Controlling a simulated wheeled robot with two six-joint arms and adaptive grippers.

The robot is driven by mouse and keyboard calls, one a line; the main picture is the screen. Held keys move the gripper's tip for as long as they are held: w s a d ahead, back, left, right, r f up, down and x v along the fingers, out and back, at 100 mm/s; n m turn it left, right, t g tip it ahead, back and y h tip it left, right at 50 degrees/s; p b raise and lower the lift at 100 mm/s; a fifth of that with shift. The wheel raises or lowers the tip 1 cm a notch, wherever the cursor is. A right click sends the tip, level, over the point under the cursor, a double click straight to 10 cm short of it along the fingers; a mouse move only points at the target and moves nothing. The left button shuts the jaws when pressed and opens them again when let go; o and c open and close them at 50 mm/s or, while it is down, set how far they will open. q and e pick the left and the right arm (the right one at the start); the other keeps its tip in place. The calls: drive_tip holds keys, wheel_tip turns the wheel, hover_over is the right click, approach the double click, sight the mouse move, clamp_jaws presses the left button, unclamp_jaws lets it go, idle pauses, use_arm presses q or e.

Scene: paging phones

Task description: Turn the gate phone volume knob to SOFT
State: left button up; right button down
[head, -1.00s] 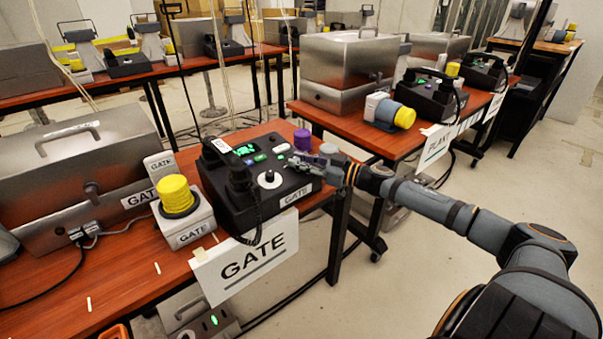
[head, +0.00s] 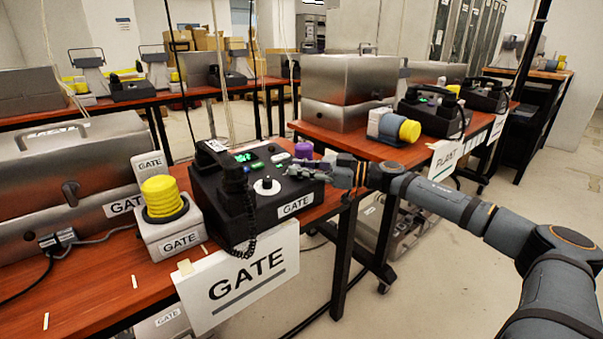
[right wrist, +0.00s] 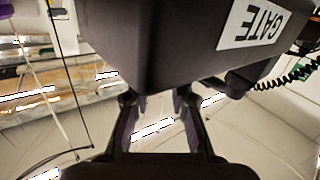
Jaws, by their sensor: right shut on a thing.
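The gate phone (head: 240,205) is a black desk unit with a handset, coiled cord, green display and a GATE label. A white dial with a black centre (head: 267,184) shows on its top panel, clear of my fingers. My right gripper (head: 318,172) is at the phone's right side, shut on a small part there, which seems to be the volume knob; the fingers hide it and its setting. In the right wrist view, the phone's dark side (right wrist: 165,45) lies right beyond my fingertips (right wrist: 158,100). My left gripper is not in view.
The GATE sign (head: 240,282) hangs at the table's front edge. A second table (head: 375,148) with the PLANT phone is to the right.

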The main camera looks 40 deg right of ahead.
drive_tip(key=c, duration=1.2)
unclamp_jaws()
drive_tip(key=shift+s, duration=0.1)
wheel_tip(320, 180, up, 10)
